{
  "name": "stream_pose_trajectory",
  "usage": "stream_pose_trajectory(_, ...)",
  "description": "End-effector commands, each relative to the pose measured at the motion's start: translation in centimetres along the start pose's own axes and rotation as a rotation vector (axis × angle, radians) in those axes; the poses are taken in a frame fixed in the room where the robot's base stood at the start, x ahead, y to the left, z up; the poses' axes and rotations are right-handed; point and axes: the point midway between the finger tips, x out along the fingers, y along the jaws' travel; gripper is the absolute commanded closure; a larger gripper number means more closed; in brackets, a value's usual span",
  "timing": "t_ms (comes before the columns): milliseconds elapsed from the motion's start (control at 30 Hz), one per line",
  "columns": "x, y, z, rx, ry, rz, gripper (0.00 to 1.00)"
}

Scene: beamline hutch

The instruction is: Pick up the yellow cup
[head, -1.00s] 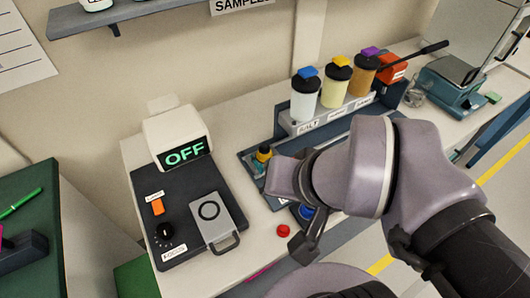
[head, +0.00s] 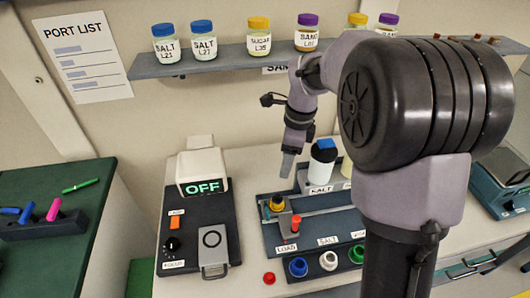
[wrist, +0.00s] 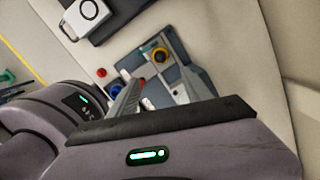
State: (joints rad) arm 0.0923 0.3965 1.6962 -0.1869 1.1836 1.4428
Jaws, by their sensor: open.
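The yellow cup (head: 277,203) sits at the left end of the grey tray marked LOAD (head: 270,240), with a dark centre.
Blue (head: 298,266), white (head: 328,262) and green (head: 357,254) cups line the tray's front. A red-topped peg (head: 296,222) stands right of the yellow cup. A box reading OFF (head: 202,184) is at left. A jar shelf (head: 230,55) runs above. A lidded jar (head: 322,165) stands close right.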

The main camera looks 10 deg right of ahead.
Motion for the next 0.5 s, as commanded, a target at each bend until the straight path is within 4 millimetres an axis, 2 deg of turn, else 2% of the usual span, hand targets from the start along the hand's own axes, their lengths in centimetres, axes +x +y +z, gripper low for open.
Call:
stream_pose_trajectory(67,1.4,-0.4,-0.1,0.034,0.004,0.011,0.43)
stream_pose_trajectory(300,8.8,-0.2,-0.2,0.036,0.005,0.012,0.43)
stream_pose_trajectory(400,11.2,-0.2,-0.2,0.035,0.004,0.011,0.43)
stream_pose_trajectory(500,12.6,-0.2,-0.2,0.035,0.004,0.010,0.43)
